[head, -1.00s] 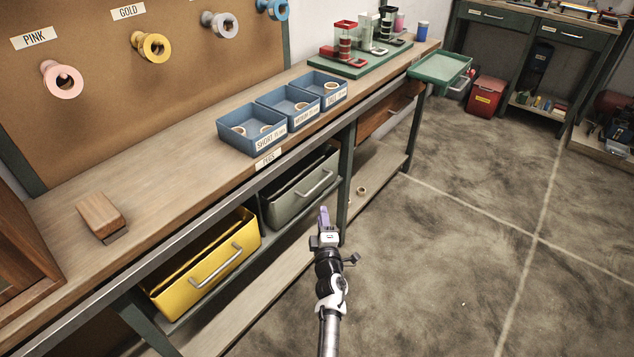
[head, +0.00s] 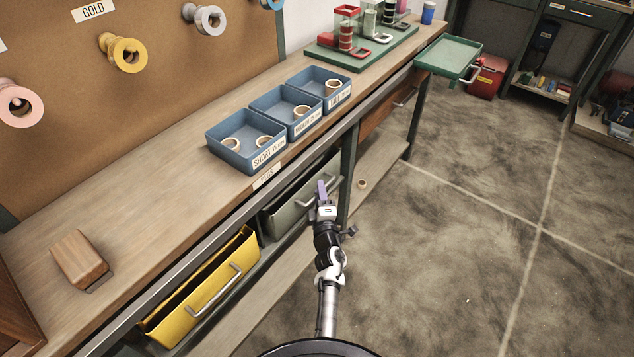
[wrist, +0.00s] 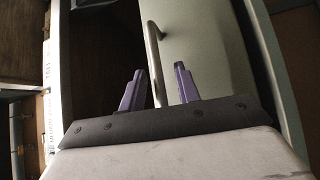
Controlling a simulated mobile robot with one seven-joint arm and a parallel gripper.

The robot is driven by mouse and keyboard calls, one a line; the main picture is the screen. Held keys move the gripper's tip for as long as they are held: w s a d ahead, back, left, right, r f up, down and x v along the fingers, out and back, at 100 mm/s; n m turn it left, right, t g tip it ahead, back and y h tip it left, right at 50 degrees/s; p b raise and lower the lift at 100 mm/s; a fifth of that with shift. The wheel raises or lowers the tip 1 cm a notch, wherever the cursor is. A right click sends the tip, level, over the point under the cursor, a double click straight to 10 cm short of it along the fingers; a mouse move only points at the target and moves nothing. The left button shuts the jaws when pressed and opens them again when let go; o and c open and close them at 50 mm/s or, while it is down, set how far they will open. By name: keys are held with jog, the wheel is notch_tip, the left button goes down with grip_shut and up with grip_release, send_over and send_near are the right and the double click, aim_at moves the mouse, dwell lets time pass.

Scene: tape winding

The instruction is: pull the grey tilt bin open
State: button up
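The grey tilt bin (head: 283,216) sits under the bench, right of the yellow bin, with a dark gap along its top edge. My gripper (head: 322,187) is in front of its right part and hides some of its face and handle. In the wrist view, the bin's pale front (wrist: 205,55) fills the upper middle, and its bar handle (wrist: 154,50) runs lengthwise between the two purple fingers. My gripper (wrist: 158,75) is open there, with a space on each side of the bar. I cannot tell whether either finger touches it.
The yellow bin (head: 205,300) leans out to the left, with its own handle. A bench leg (head: 347,175) stands just right of the grey bin. Blue trays (head: 238,160) with rings sit on the benchtop (head: 150,205) above. The floor (head: 450,260) at the right is clear.

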jog(key=shift+w, duration=0.3)
jog(key=shift+r, duration=0.1)
jog(key=shift+s, duration=0.1)
grip_shut()
